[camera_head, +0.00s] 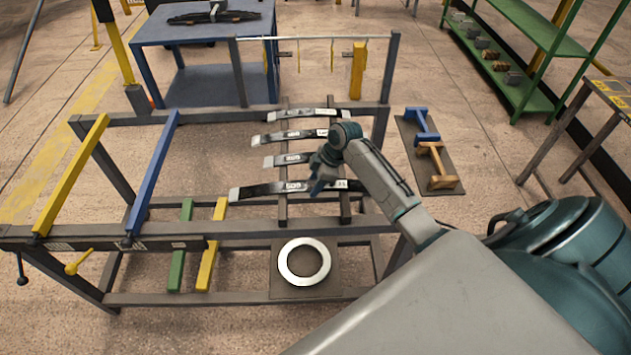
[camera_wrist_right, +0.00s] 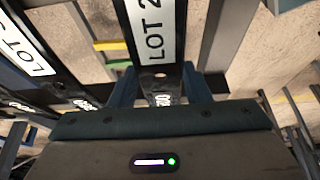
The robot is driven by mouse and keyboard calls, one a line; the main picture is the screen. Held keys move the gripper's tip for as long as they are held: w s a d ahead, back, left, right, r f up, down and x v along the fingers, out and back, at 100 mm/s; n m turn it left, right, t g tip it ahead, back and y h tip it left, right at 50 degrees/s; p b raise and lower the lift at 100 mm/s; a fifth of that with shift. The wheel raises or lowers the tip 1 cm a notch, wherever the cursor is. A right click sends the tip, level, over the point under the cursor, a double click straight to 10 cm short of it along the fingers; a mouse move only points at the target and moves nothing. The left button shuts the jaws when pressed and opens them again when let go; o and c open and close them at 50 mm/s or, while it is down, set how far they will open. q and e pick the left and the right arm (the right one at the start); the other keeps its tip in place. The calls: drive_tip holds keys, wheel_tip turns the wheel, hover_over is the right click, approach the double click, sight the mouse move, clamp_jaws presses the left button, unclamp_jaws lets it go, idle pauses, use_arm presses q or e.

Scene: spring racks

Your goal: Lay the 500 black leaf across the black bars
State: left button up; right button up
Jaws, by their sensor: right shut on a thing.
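The black leaf (camera_head: 262,190) nearest the front has a pale end and a label that reads about 500. My right gripper (camera_head: 322,178) is shut on it near its middle. In the right wrist view the leaf (camera_wrist_right: 158,70), with a white LOT label, runs between the two fingers of the gripper (camera_wrist_right: 160,84). The leaf spans above two dark bars, the left bar (camera_head: 282,212) and the right bar (camera_head: 345,208). I cannot tell whether it touches them. My left gripper is not in view.
Behind it, several more labelled leaves, such as this one (camera_head: 290,136), lie across the same bars. A yellow bar (camera_head: 72,175) and a blue bar (camera_head: 153,172) stand left. A pale ring (camera_head: 304,284) lies below on a plate. A mat (camera_head: 455,187) with blue and orange stands is right.

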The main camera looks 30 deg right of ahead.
drive_tip(key=shift+w, duration=0.1)
drive_tip(key=o, duration=1.2)
drive_tip(key=shift+c, duration=0.2)
drive_tip(key=shift+s+f, duration=0.2)
drive_tip(key=b+v, duration=0.2)
drive_tip(key=v, duration=0.7)
drive_tip(key=shift+r, duration=0.25)
drive_tip(key=shift+v, duration=0.8)
drive_tip(key=shift+a, duration=0.1)
